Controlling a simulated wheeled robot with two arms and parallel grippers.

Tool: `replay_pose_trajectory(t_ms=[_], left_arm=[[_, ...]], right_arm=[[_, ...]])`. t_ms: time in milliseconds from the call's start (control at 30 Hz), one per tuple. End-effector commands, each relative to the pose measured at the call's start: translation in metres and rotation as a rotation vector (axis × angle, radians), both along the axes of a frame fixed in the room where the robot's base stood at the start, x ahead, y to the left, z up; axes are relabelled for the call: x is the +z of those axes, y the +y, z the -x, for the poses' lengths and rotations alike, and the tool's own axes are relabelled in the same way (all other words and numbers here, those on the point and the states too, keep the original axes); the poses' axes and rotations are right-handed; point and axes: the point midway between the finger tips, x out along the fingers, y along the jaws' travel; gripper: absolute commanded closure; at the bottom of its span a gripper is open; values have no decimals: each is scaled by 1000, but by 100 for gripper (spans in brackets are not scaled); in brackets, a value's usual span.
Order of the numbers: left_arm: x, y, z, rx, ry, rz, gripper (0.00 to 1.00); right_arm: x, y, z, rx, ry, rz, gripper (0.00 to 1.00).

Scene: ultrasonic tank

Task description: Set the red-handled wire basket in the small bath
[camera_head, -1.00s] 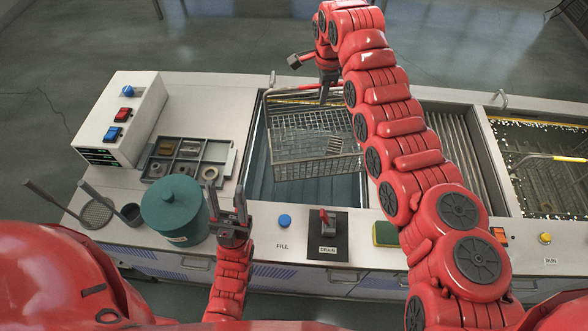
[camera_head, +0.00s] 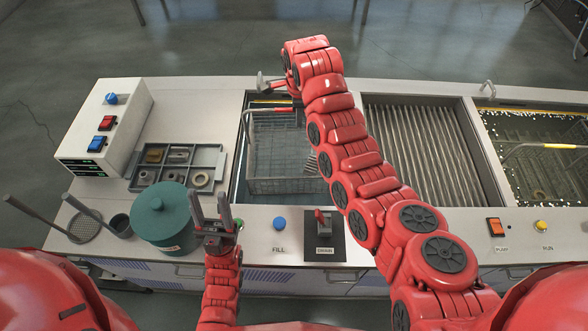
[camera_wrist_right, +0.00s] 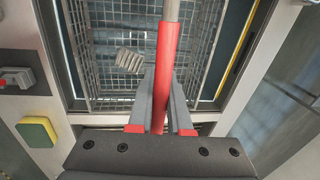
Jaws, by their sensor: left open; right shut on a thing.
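The wire basket (camera_head: 282,186) hangs inside the small bath (camera_head: 236,192), toward its back and middle. Its red handle (camera_head: 268,110) rises at the back, and its right side is hidden behind my right arm. In the right wrist view, my right gripper (camera_wrist_right: 162,98) is shut on the red handle (camera_wrist_right: 167,60), above the mesh basket (camera_wrist_right: 107,45). A small ribbed metal part (camera_wrist_right: 129,60) lies in the basket. I cannot tell whether the basket touches the bath floor. My left gripper (camera_head: 211,212) is open and empty, beside the green pot.
The lidded green pot (camera_head: 162,215), a parts tray (camera_head: 176,168) and a switch box (camera_head: 105,130) stand left of the bath. A corrugated drain section (camera_head: 415,150) lies right. Farther right, another bath (camera_head: 535,165) holds a yellow-handled basket. A drain lever (camera_head: 322,222) is in front.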

Motion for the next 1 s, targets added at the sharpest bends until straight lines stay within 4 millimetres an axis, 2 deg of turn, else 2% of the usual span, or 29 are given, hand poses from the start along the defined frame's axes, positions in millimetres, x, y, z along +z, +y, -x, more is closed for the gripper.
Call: replay_pose_trajectory(t_ms=[267,500,667,833,1000], left_arm=[[-2,0,0,0,0,0,50],[0,0,0,0,0,0,50],[-2,0,0,0,0,0,50],[-7,0,0,0,0,0,50],[-6,0,0,0,0,0,50]], right_arm=[[-25,-4,7,-59,0,-1,100],[-66,-4,7,-59,0,-1,100],[-81,-4,7,-58,-2,-1,100],[-108,-4,7,-57,0,1,100],[-114,-3,6,-58,-6,-2,100]])
